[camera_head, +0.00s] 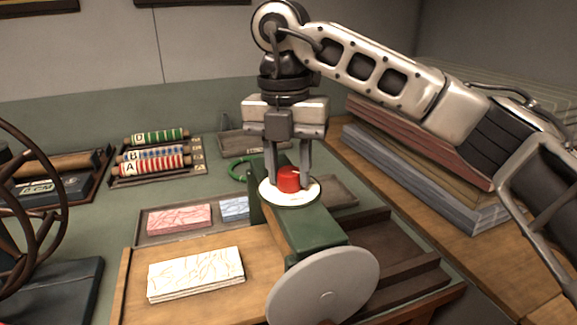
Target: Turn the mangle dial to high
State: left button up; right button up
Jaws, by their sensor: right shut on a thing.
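The mangle (310,240) is a green body at the centre right, with a grey wheel (325,290) at its front. On its top is the dial, a red knob (290,180) on a round white plate (302,195). Dark marks on the plate are too small to read. My right gripper (289,178) points down over the dial, its two fingers on either side of the red knob and shut on it. The knob's pointer and setting cannot be told. My left gripper is not in view.
A stack of patterned white sheets (195,272) lies on a wooden board left of the mangle. A tray with red and blue blocks (180,217) is behind it. Lettered rollers (155,160) stand further back. A dark spoked wheel (62,215) is at far left. Stacked boards (425,165) lie at right.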

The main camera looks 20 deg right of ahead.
jog(key=m, duration=0.4)
jog(key=shift+m, duration=0.3)
jog(key=m, duration=0.3)
jog(key=shift+m, duration=0.6)
jog(key=o, duration=1)
jog(key=shift+c, duration=0.2)
